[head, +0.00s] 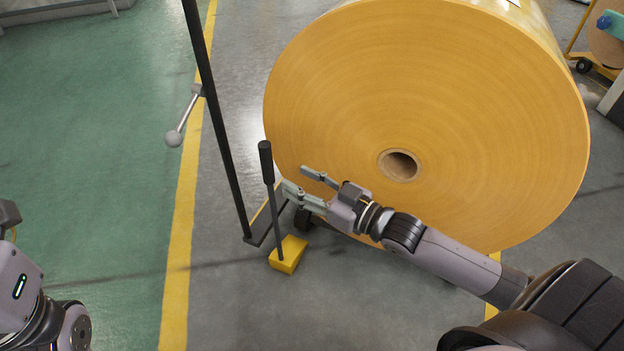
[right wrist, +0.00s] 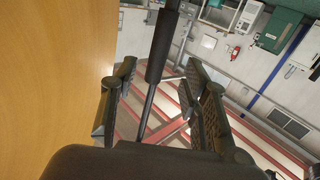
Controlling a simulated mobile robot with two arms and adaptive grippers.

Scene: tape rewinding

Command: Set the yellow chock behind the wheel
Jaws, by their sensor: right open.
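The yellow chock (head: 288,254) sits on the grey floor at the lower middle of the head view, with a thin rod and black grip, its handle (head: 267,165), standing up from it. A small dark wheel (head: 302,220) shows partly under the big roll, just beyond the chock; whether they touch I cannot tell. My right gripper (head: 295,180) is open, its fingertips pointing at the handle. In the right wrist view the handle (right wrist: 157,48) appears between the two spread fingers of the gripper (right wrist: 162,88), not clasped. Only part of my left arm shows; its gripper is out of view.
The large tan tape roll (head: 440,90) fills the right and stands close behind my right gripper. A tall black pole (head: 213,100) with a side lever (head: 184,120) rises left of the handle. A yellow floor line (head: 180,230) borders open green floor at left.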

